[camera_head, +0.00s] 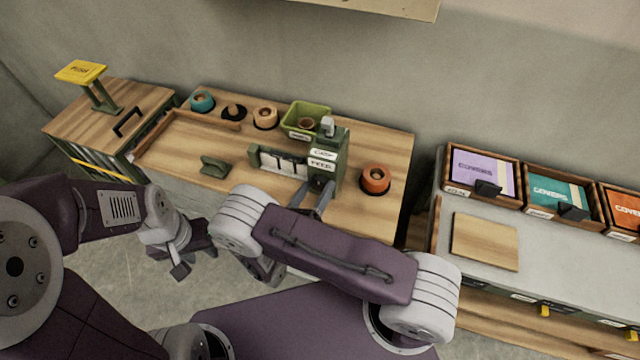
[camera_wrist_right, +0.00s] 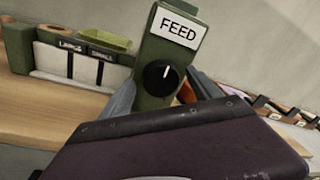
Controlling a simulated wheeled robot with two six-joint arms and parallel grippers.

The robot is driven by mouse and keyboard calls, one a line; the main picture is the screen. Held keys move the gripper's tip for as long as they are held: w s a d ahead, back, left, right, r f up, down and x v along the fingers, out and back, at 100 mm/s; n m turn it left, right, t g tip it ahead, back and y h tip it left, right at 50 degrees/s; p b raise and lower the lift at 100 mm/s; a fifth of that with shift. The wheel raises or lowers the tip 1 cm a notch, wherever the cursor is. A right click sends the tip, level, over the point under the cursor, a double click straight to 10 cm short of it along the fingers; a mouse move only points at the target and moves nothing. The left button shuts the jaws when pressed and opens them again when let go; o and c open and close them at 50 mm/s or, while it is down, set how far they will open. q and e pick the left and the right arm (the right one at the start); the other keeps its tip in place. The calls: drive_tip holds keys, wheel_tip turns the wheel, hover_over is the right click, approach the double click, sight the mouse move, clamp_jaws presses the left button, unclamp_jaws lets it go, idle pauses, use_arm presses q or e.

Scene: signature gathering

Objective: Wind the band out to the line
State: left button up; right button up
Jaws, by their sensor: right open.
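The green feed machine (camera_head: 335,140) stands on the wooden bench, with a "FEED" label on its front. It also shows in the right wrist view (camera_wrist_right: 155,62), with a black round knob (camera_wrist_right: 157,84) bearing a white mark. A white strip with two dark lines (camera_head: 281,163), labelled "LARGE" and "SMALL" in the wrist view (camera_wrist_right: 80,68), extends left from the machine. My right gripper (camera_head: 319,193) is open, its fingers on either side of the knob; I cannot tell if they touch it. My left gripper (camera_head: 190,257) hangs in front of the bench, away from the machine; its jaw state is unclear.
An orange roll (camera_head: 375,178) sits right of the machine. Several rolls and a green bin (camera_head: 304,118) stand behind. A wooden tray (camera_head: 143,146) and small green block (camera_head: 214,166) lie left. A grey counter with cover boxes (camera_head: 483,170) is at right, across a gap.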

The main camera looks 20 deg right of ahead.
drive_tip(key=shift+s+a+r, duration=0.1)
drive_tip(key=shift+s+a, duration=0.1)
drive_tip(key=shift+s, duration=0.1)
drive_tip(key=c, duration=1.4)
use_arm(q)
drive_tip(key=shift+s+a, duration=0.2)
drive_tip(key=shift+s, duration=0.05)
